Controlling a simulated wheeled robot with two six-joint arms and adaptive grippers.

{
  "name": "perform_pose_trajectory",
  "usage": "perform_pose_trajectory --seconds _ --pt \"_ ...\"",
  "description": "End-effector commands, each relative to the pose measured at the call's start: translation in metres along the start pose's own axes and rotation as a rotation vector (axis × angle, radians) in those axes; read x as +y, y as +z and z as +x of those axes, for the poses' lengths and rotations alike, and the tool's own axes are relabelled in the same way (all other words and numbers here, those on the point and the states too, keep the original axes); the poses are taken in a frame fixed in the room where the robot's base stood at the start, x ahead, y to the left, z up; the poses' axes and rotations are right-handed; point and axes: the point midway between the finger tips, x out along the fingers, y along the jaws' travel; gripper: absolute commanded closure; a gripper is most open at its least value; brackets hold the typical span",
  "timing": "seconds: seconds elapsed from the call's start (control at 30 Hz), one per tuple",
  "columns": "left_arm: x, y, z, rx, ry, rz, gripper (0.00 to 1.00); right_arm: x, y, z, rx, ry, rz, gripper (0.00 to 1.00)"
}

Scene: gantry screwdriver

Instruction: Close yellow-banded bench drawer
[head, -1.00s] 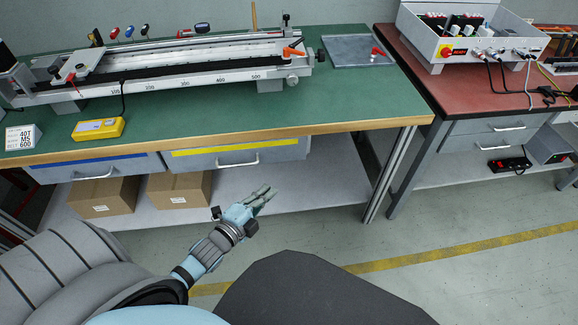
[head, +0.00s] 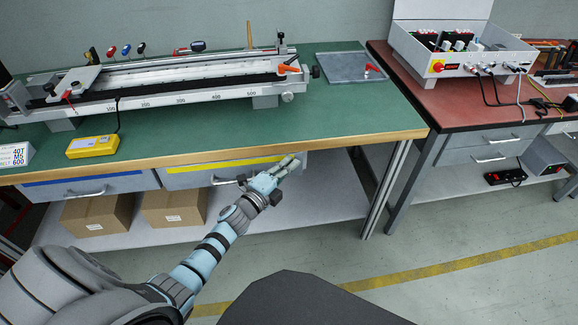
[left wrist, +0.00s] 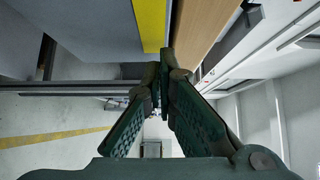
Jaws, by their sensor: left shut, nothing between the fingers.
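The yellow-banded drawer (head: 200,178) sits under the front edge of the green bench, with a yellow strip along its top and a bar handle. My left gripper (head: 291,162) is at the right end of its front, fingers together and empty. In the left wrist view the closed fingertips (left wrist: 164,66) point at the yellow band (left wrist: 150,22) beside the wooden bench edge (left wrist: 196,30). I cannot tell whether the fingertips touch the drawer. How far out the drawer stands is hard to judge. My right gripper is not in view.
A blue-banded drawer (head: 85,188) is left of the yellow one. Cardboard boxes (head: 175,207) stand on the lower shelf. The green bench (head: 330,120) carries a gantry rig and a yellow meter (head: 93,146).

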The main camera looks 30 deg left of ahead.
Motion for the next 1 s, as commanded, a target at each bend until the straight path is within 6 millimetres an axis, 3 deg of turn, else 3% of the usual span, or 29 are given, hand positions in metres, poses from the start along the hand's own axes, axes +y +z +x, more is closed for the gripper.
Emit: perform_pose_trajectory --seconds 0.57,1.0 --pt "-0.001 0.01 0.011 0.008 -0.002 0.0 1.0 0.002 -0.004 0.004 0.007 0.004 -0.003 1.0" --pt "-0.004 0.015 0.007 -0.003 -0.007 0.002 1.0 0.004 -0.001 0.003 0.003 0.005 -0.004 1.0"
